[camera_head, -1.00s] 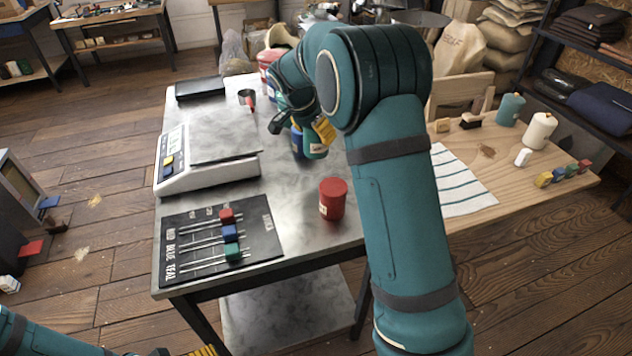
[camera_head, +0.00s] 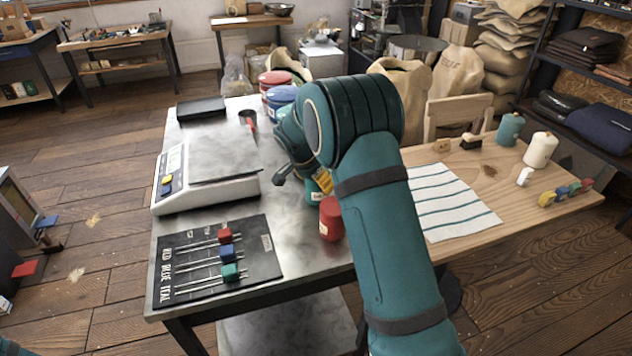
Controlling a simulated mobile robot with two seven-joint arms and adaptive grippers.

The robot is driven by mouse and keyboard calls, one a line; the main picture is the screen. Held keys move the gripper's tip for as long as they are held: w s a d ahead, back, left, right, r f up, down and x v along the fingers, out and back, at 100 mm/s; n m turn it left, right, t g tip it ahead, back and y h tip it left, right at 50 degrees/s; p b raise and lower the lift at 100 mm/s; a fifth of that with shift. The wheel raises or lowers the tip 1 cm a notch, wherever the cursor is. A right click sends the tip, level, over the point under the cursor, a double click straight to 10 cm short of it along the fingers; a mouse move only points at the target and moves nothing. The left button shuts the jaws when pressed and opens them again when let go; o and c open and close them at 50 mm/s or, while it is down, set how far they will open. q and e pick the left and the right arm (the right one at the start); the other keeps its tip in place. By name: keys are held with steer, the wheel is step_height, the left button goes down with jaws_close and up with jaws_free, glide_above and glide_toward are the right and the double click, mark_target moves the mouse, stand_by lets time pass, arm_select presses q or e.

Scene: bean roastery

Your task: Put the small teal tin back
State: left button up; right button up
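The small teal tin (camera_head: 313,193) is on the steel table's right half, mostly covered by my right gripper. A bit of its side and pale label shows. My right gripper (camera_head: 304,182) has a yellow-padded finger against the tin and a dark finger out to the left; it appears shut on the tin. The tin's base is hidden, so I cannot tell whether it touches the table. A small red tin (camera_head: 330,220) stands just in front, partly behind my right arm. My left gripper is out of view.
A white scale (camera_head: 205,185) stands left on the steel table. A black mat (camera_head: 185,291) with red, blue and teal sliders lies in front. Large red (camera_head: 274,77) and blue (camera_head: 281,96) tins stand at the back. A striped cloth (camera_head: 440,205) lies on the wooden table.

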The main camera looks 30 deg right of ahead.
steer(key=shift+f, duration=0.15)
steer(key=o, duration=1.2)
steer(key=shift+a+r, duration=0.15)
steer(key=shift+r, duration=0.3)
steer(key=p+v, duration=0.2)
steer(key=v, duration=0.9)
steer(key=shift+a+r, duration=0.15)
steer(key=shift+r, duration=0.05)
